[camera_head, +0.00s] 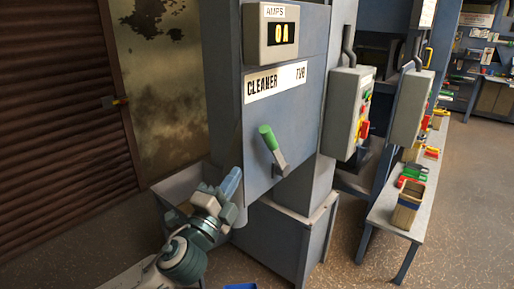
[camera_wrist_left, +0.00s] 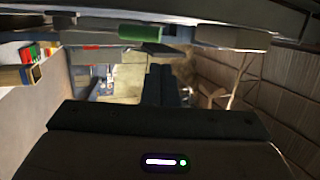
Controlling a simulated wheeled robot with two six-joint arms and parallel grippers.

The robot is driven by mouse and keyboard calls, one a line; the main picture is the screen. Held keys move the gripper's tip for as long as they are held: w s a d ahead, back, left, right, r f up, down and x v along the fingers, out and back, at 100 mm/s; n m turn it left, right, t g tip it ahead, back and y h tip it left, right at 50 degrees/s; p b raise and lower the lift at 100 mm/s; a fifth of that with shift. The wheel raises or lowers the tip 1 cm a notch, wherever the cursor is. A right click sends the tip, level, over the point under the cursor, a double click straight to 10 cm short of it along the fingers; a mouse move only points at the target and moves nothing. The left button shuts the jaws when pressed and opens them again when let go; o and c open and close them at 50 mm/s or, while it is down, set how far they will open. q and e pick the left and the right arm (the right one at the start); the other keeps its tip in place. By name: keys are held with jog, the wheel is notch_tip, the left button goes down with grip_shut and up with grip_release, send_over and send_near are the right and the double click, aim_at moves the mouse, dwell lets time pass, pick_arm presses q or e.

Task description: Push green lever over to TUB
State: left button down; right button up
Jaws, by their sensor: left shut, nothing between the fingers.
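The green-handled lever (camera_head: 268,138) sits on the front of the blue-grey housing, under a white label strip (camera_head: 275,81) reading CLEANER on the left and TUB on the right. Its green grip tilts up and to the left, toward the CLEANER side. My left gripper (camera_head: 231,183) is shut and empty, to the left of the lever and a little below it, apart from it in the head view. In the left wrist view the green grip (camera_wrist_left: 140,33) shows near the top, turned sideways. My right gripper is not in view.
An AMPS meter (camera_head: 279,31) reading 0A is above the label. A grey control box (camera_head: 347,113) with red and green buttons stands to the right. A bench (camera_head: 385,212) with bins is further right. A grey hopper (camera_head: 175,188) is behind my left gripper.

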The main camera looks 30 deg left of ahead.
pick_arm(q)
jog(key=p, duration=0.3)
send_near(262, 133)
jog(key=p+x, duration=0.2)
jog(key=x, duration=0.4)
jog(key=shift+d+r, duration=0.1)
jog(key=shift+w, duration=0.45)
jog(key=shift+r, duration=0.1)
